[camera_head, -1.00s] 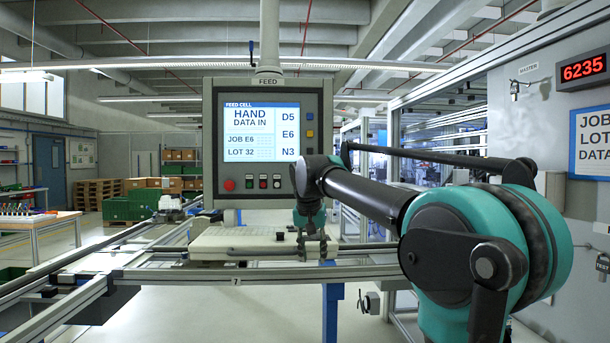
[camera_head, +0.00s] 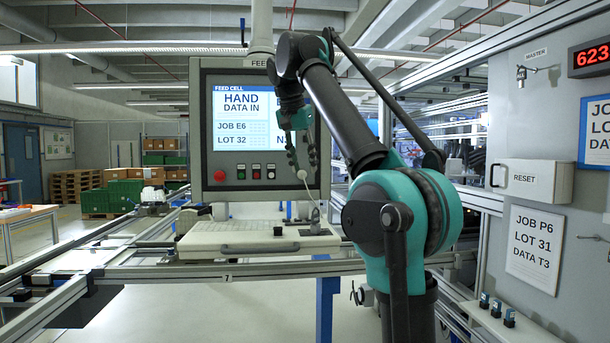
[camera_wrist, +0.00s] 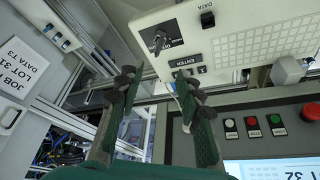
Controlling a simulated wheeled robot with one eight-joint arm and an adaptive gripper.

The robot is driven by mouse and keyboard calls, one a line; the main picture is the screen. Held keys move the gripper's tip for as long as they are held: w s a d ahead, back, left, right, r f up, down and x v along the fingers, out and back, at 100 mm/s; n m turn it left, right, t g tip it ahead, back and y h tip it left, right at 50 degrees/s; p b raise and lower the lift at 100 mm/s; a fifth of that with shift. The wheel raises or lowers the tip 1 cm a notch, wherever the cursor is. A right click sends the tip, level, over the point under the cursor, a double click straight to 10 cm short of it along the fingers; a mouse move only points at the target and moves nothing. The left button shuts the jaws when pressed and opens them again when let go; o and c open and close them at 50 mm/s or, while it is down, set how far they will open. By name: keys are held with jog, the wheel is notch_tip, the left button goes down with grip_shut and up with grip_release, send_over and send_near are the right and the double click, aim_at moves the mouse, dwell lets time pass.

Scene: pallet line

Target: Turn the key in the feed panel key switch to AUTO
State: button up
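The feed panel (camera_head: 208,120) hangs above a white keyboard console (camera_head: 225,243); its screen reads HAND DATA IN, JOB E6, LOT 32. In the wrist view, a dark key switch plate (camera_wrist: 177,34) sits on the console, with a key-like dark shape (camera_wrist: 159,42) standing on it. Its label is too small to read. My gripper (camera_head: 302,160) is open and empty in front of the panel's lower right, above the console. In the wrist view its fingers (camera_wrist: 156,82) are spread, apart from the key switch. My arm hides part of the screen.
A pale disc (camera_head: 302,174) on a thin stem or cord shows below my fingers. A red knob (camera_head: 219,175) is on the panel. On the right wall are a MASTER hook (camera_head: 521,73), a RESET box (camera_head: 530,179) and job sheets. Small dark-and-blue items (camera_head: 509,317) stand on a ledge.

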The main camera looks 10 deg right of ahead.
aim_at(312, 215)
jog(key=x, duration=1.7)
jog(key=shift+f, duration=0.2)
jog(key=shift+c, duration=0.6)
grip_shut()
jog(key=shift+a, duration=0.1)
jog(key=m, duration=0.2)
jog(key=m+g+h, duration=0.1)
jog(key=shift+w+a+m, duration=0.15)
jog(key=shift+w+m, duration=0.15)
jog(key=shift+m, duration=0.1)
jog(key=m, duration=0.2)
jog(key=m+g, duration=0.1)
jog(key=shift+w+a+m+h, duration=0.1)
jog(key=shift+w+m+h, duration=0.1)
jog(key=shift+m+h, duration=0.2)
jog(key=shift+w+m+g, duration=0.1)
jog(key=shift+m+g, duration=0.6)
jog(key=shift+m, duration=0.5)
